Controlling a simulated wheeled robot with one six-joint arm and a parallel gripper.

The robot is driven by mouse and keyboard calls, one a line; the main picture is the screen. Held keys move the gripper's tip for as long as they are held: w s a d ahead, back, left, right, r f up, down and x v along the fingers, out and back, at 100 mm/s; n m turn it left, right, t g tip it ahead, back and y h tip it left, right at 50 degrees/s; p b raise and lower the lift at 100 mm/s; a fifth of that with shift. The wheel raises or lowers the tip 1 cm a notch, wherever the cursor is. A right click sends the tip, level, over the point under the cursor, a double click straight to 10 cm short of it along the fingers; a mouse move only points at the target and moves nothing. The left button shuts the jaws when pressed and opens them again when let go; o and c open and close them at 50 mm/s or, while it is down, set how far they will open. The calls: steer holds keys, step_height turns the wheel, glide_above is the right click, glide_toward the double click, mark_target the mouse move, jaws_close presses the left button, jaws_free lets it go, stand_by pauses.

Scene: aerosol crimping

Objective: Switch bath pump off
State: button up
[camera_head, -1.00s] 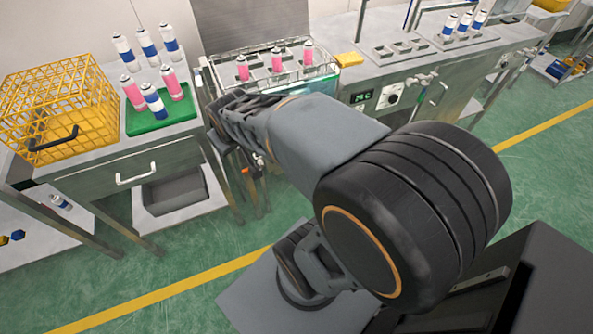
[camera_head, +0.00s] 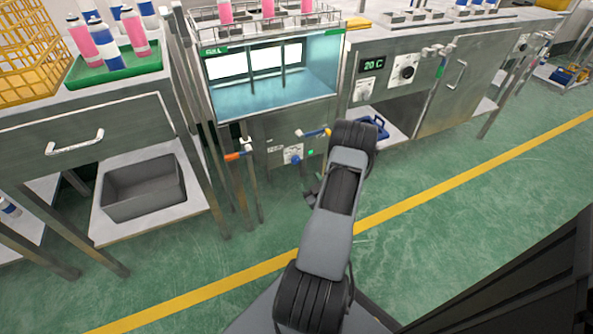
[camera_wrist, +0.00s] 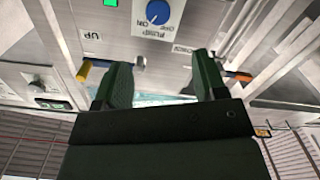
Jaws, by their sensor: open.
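The bath pump switch is a blue round knob (camera_wrist: 157,12) with a white mark, on a white plate lettered PUMP, ON and OFF. It is at the top of the wrist view, where the lettering appears upside down. I cannot tell surely which word the mark points to. In the head view the knob (camera_head: 295,159) is low on the front of the water bath (camera_head: 275,100). My gripper (camera_wrist: 162,60) is open and empty. Its two fingers are apart and short of the knob in the wrist view. In the head view my wrist partly hides the gripper.
A green lamp (camera_head: 311,152) glows near the knob. Right are a 20 C display (camera_head: 373,65) and black dial (camera_head: 407,72). The green floor in front is open.

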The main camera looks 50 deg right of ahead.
mark_target(297, 161)
steer(key=b+x, duration=0.3)
steer(key=x, duration=1)
steer(key=shift+d+f+b, duration=0.1)
steer(key=shift+f+b, duration=0.05)
steer(key=shift+b, duration=0.25)
steer(key=shift+c, duration=0.5)
steer(key=c, duration=0.8)
